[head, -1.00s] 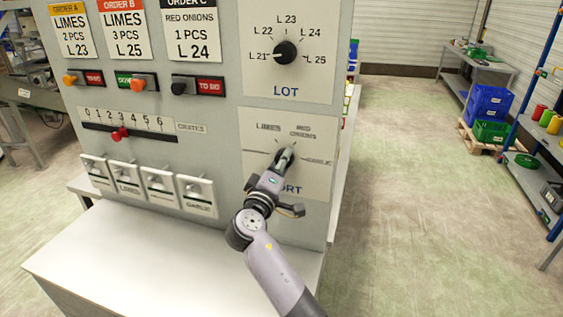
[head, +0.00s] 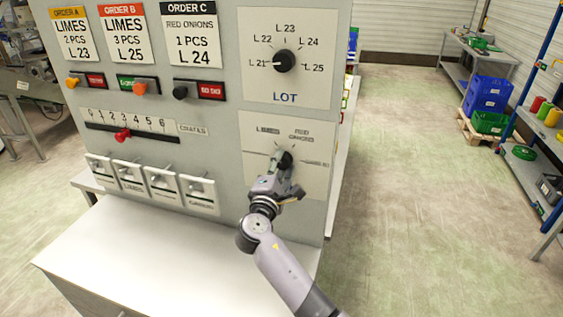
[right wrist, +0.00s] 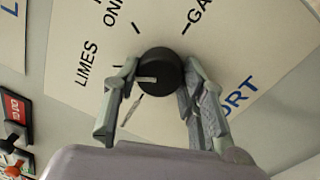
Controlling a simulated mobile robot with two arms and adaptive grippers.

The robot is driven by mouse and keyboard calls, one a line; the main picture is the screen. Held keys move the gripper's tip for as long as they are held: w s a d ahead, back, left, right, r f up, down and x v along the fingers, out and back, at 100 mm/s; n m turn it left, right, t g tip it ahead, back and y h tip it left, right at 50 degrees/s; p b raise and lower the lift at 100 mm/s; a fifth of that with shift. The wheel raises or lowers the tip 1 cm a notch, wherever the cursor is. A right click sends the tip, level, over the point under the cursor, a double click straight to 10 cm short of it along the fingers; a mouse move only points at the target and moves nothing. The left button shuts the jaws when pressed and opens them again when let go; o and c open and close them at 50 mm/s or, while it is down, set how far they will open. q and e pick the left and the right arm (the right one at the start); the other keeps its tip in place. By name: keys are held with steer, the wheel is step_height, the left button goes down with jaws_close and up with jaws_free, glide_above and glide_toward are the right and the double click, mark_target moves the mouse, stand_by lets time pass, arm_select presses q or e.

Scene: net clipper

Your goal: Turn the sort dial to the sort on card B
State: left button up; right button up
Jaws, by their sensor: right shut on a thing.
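The sort dial (head: 287,157) is a black round knob on a white plate (head: 314,184) low on the panel's right side. In the right wrist view the knob (right wrist: 165,68) has a white pointer line aimed left, roughly toward LIMES; its exact setting is hard to tell. LIMES (right wrist: 88,65), the partly cut onions label and a partly cut garlic label stand around it. My right gripper (right wrist: 158,82) has one finger on each side of the knob and is shut on it; it also shows in the head view (head: 280,166). Card B (head: 125,35) reads LIMES, 3 PCS, L 25. My left gripper is out of view.
The lot dial (head: 285,61) is above, its mark near L 21. At left are order switches, a crates slider (head: 123,135) with a red knob, and several white switch plates (head: 162,184). A pale ledge (head: 180,260) juts out below.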

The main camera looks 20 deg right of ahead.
steer(key=shift+f, duration=0.1)
stand_by(0.5)
steer(key=o, duration=1.2)
steer(key=shift+a, duration=0.1)
steer(key=v, duration=1.2)
